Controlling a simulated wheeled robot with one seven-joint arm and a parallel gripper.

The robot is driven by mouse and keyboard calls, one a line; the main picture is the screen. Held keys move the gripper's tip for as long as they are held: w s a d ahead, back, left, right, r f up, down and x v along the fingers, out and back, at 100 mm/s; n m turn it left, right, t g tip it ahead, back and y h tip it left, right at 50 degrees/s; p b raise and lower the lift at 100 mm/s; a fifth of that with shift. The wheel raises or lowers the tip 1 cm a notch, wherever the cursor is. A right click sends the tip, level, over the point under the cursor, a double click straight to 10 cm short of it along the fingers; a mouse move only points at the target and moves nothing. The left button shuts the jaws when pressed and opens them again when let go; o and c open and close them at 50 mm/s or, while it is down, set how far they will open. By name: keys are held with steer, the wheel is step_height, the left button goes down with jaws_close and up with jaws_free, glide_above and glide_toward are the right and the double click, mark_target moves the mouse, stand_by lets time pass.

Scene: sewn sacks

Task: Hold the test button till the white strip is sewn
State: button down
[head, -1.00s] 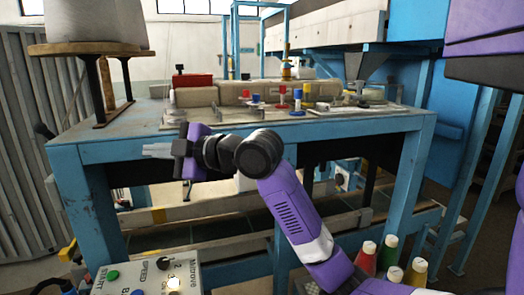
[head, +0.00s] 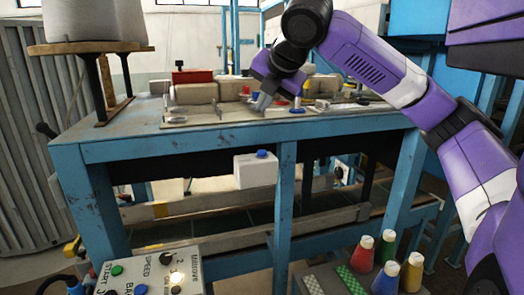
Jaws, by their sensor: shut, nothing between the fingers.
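A white box (head: 255,173) with a blue button (head: 262,154) on top hangs at the front of the blue table, just below its edge; no label on it can be read. My gripper (head: 262,104) is shut and empty. It points down over the table's front part, above the blue button in the picture and apart from it. My arm reaches in from the right and hides part of the tabletop. I cannot pick out a white strip for sure, nor any stitching.
The blue table (head: 220,138) carries tan blocks (head: 196,94), a red box (head: 192,77) and small coloured pegs. A control panel (head: 150,272) with buttons stands at the lower left. Several coloured bottles (head: 387,250) stand at the lower right.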

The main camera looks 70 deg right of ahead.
steer(key=shift+f, duration=0.1)
steer(key=b, duration=0.6)
glide_above(263, 152)
step_height(263, 152, down, 7)
steer(key=shift+s+a+f, duration=0.1)
steer(key=shift+f+b, duration=0.55)
steer(key=shift+f, duration=0.2)
stand_by(1.3)
steer(key=shift+f, duration=0.4)
